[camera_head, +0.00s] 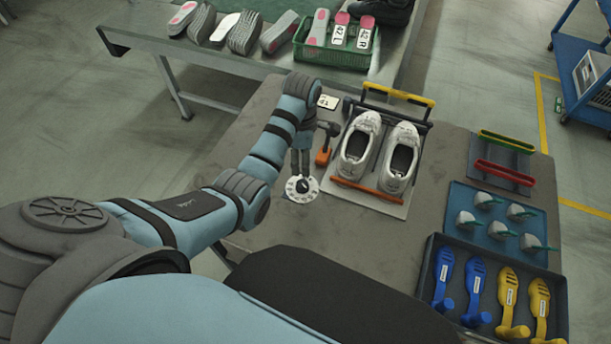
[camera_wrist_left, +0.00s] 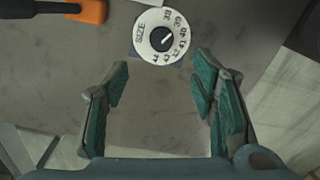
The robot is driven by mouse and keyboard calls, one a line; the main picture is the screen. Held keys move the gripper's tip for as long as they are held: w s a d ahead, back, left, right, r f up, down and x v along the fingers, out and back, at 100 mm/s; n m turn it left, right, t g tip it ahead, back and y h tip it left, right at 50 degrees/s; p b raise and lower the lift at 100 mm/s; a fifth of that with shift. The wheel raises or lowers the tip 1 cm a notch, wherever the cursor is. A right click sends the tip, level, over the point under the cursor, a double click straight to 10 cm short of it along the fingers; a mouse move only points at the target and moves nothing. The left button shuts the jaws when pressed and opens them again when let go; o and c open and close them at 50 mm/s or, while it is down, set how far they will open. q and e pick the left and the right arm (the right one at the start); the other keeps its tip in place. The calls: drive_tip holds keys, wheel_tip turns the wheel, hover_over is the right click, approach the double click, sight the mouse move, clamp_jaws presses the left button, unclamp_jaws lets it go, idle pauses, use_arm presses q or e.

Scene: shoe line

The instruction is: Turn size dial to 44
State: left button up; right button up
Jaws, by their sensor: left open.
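The size dial (camera_head: 302,188) is a white disc with a dark knob in the middle, on the grey table below the orange-handled tool. In the left wrist view the dial (camera_wrist_left: 163,38) shows the word SIZE and numbers around its rim. Its dark knob (camera_wrist_left: 163,39) has a light pointer line slanting to the upper right; I cannot read the number it marks. My left gripper (camera_wrist_left: 162,85) is open and empty, its green-padded fingers apart, with the dial beyond the fingertips. In the head view its fingers (camera_head: 300,168) hang by the dial's far edge. My right gripper is not in view.
An orange-handled hammer (camera_head: 323,156) lies beside the dial. White shoes (camera_head: 359,147) stand on a rack to the right. A blue tray of grey parts (camera_head: 463,200) and a dark tray of blue and yellow shoe forms (camera_head: 430,262) are further right.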

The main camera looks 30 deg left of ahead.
use_arm(q)
drive_tip(key=b, duration=0.1)
hover_over(302, 183)
drive_tip(key=f, duration=0.5)
drive_tip(key=shift+s+f, duration=0.15)
drive_tip(key=shift+s, duration=0.2)
drive_tip(key=f, duration=0.2)
drive_tip(key=f+b, duration=0.2)
drive_tip(key=f, duration=0.1)
drive_tip(key=shift+w+f, duration=0.35)
drive_tip(key=shift+w, duration=0.05)
drive_tip(key=shift+f, duration=0.35)
drive_tip(key=shift+r, duration=0.1)
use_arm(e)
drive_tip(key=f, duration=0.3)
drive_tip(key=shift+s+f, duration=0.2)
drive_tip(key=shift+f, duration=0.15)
use_arm(q)
drive_tip(key=shift+s, duration=0.15)
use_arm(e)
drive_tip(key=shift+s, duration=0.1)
use_arm(q)
drive_tip(key=c, duration=1.2)
drive_tip(key=shift+o, duration=0.2)
